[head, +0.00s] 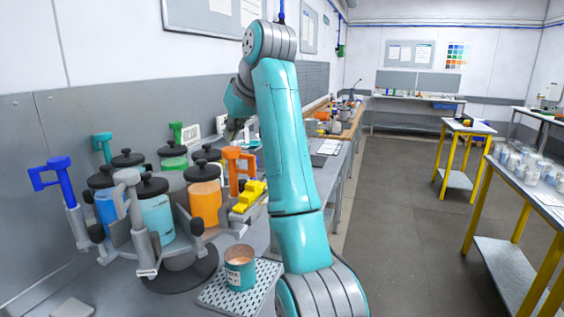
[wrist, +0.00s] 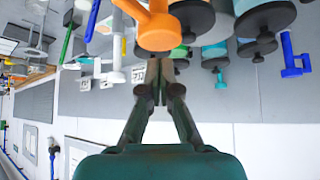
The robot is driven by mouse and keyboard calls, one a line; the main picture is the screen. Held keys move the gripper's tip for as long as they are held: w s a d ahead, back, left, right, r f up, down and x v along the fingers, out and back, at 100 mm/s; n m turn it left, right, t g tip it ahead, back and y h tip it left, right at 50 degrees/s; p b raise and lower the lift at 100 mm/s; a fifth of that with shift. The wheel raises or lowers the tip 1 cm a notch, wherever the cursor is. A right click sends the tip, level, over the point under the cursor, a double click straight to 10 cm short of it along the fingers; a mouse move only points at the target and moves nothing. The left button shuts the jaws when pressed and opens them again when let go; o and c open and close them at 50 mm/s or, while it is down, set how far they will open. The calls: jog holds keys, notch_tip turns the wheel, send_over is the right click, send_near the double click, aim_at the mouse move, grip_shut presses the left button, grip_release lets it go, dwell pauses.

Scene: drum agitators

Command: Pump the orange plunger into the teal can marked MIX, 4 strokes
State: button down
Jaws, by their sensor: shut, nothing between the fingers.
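The orange plunger (head: 238,158) stands on the carousel with its handle up, beside a canister of orange liquid (head: 204,205). In the wrist view the orange plunger (wrist: 158,28) appears large, just past my fingertips; I cannot tell whether they touch it. The teal can (head: 240,270) stands upright and open on a perforated tray (head: 222,300), with a pale label too small to read and light contents inside. My gripper (head: 233,130) is behind the orange handle in the head view, small and partly hidden. In the wrist view my gripper (wrist: 153,68) has its fingers together and empty.
The carousel holds several black-lidded canisters and other plungers: blue (head: 52,172), grey (head: 127,178), teal (head: 103,142) and green (head: 177,130). The wall (head: 60,130) is close behind. Open floor (head: 400,200) lies to the right.

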jog(key=shift+r, duration=3)
